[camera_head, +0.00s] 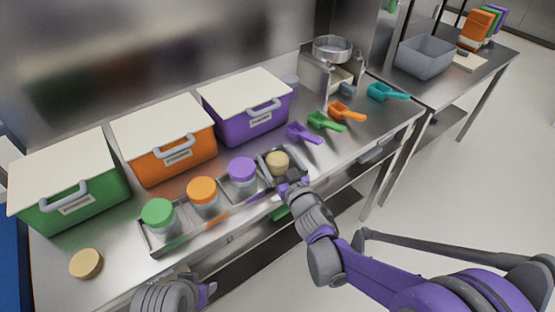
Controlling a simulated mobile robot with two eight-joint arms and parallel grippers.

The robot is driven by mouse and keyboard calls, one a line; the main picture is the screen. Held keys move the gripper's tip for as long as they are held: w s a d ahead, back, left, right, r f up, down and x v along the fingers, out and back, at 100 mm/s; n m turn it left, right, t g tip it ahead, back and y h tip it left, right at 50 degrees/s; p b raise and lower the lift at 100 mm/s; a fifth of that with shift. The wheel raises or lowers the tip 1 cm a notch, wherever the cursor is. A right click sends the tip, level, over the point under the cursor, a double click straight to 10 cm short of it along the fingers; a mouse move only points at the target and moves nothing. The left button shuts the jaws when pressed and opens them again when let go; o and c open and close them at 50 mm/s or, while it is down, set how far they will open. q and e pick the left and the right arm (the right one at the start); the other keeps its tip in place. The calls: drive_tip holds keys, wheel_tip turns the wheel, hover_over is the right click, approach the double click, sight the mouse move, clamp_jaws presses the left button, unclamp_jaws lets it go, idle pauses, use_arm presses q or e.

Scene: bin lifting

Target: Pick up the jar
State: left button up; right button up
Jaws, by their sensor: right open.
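A jar with a tan top (278,160) stands at the right end of a row of jars in a metal tray (190,238) along the table's front edge. My right gripper (279,167) is open, with its dark fingers on either side of the tan-topped jar. Whether the fingers touch the jar is unclear, and the gripper hides its lower part. The other jars in the row have a purple lid (242,170), an orange lid (202,190) and a green lid (158,212). Part of my left arm shows at the bottom edge; its fingertips do not show.
Green (108,205), orange (190,158) and purple (265,122) bins with white lids stand behind the jars. A round tan object (86,263) lies at the front left. Purple (303,133), green (325,122), orange (346,112) and teal (385,92) scoops lie to the right.

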drive_tip(key=c, duration=1.4)
drive_tip(key=shift+c, duration=0.2)
drive_tip(key=shift+r, duration=0.1)
